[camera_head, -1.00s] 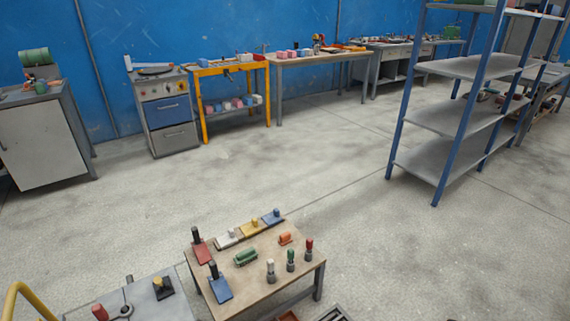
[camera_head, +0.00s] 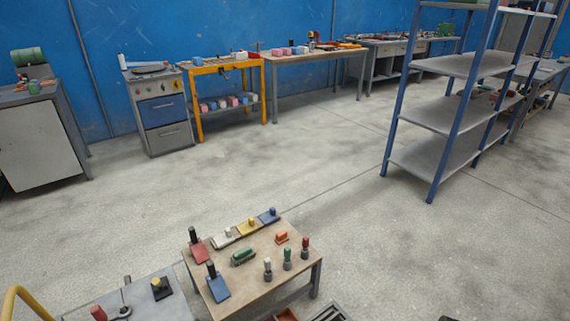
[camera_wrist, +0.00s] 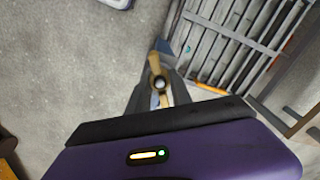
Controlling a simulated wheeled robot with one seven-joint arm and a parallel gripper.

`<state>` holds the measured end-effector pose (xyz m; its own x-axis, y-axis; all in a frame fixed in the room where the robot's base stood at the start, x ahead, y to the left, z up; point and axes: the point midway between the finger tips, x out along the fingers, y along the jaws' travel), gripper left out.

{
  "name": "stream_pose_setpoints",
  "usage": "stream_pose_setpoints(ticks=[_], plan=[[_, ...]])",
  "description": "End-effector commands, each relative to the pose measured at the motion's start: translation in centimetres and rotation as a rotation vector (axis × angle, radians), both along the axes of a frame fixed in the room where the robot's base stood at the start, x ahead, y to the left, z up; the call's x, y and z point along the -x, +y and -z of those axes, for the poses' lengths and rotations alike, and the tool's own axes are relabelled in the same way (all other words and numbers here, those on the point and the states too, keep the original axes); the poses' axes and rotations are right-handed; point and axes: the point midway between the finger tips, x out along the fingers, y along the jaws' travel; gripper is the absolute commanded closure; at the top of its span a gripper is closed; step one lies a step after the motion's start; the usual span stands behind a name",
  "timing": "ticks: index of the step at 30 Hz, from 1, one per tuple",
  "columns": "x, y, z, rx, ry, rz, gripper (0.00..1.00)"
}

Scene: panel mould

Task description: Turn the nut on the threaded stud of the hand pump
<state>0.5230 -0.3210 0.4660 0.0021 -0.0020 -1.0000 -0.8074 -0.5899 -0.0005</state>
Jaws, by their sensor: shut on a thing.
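In the wrist view, my gripper (camera_wrist: 160,92) is shut on a small brass-coloured part that looks like the nut (camera_wrist: 155,66). Its lobes reach above and below a round middle. A small grey round end, possibly the tip of the threaded stud (camera_wrist: 159,83), shows in that middle. My grey fingers stand on either side of it. I cannot make out the body of the hand pump. How far the nut sits along the stud cannot be told. My gripper does not show in the head view.
A grey grate-like rack (camera_wrist: 235,40) lies beyond my fingers at the upper right. In the head view, a low wooden table (camera_head: 262,262) holds several coloured pieces, beside a grey-topped bench (camera_head: 190,306). A blue-posted shelf (camera_head: 440,113) stands right. Open floor lies between.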

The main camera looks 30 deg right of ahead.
Motion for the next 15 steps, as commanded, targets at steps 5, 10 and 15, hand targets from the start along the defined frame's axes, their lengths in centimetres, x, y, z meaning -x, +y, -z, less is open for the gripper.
stream_pose_setpoints(ticks=[5, 10, 15], plan=[[0.16, 0.28, 0.16, -0.007, 0.004, -0.003, 0.49], [0.13, 0.19, 0.12, -0.004, 0.003, -0.003, 0.49], [0.09, 0.14, -0.33, -0.003, 0.002, -0.003, 0.49]])
